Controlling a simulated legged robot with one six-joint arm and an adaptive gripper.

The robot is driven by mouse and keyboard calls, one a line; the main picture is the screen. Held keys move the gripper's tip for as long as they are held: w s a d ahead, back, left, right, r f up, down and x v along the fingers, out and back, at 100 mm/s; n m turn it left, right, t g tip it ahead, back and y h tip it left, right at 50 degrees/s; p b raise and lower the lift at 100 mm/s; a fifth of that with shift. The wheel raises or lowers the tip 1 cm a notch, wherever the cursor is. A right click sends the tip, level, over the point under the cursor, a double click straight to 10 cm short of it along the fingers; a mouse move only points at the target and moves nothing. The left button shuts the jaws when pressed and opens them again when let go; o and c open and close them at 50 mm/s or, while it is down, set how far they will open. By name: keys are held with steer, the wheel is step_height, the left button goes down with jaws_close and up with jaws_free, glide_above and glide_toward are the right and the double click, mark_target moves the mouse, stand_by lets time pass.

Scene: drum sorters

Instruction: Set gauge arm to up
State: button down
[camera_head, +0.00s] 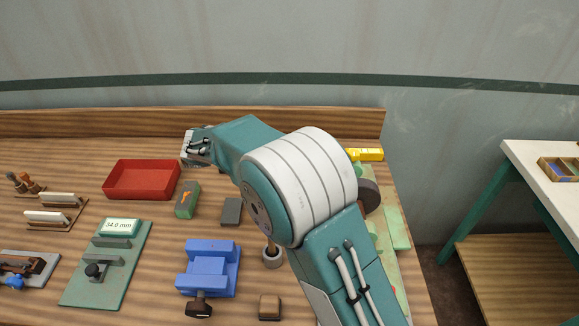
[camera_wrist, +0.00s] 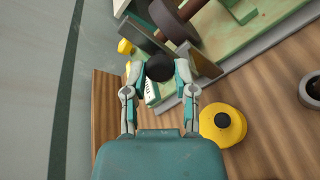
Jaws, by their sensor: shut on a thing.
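In the wrist view my gripper (camera_wrist: 160,74) has its two fingers closed on a round black knob (camera_wrist: 160,66). The knob sits in front of a grey-and-brown upright part of a green-based fixture (camera_wrist: 262,28) with a dark drum (camera_wrist: 172,18). The shaft or arm below the knob is hidden, so its angle cannot be told. A small white label with dark marks (camera_wrist: 151,94) shows between the fingers. In the head view my arm hides the gripper and knob; part of the drum (camera_head: 369,195) shows at the arm's right edge.
A yellow round piece (camera_wrist: 222,124) lies close to the right finger. A yellow part (camera_head: 366,154) shows behind my arm. A red tray (camera_head: 141,197), blue vise (camera_head: 207,280) and green plate reading 34.0 mm (camera_head: 134,247) stand left. The wall is behind the bench.

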steer(key=shift+c, duration=2.1)
jaws_free()
steer(key=shift+a, duration=0.1)
steer(key=shift+r, duration=0.1)
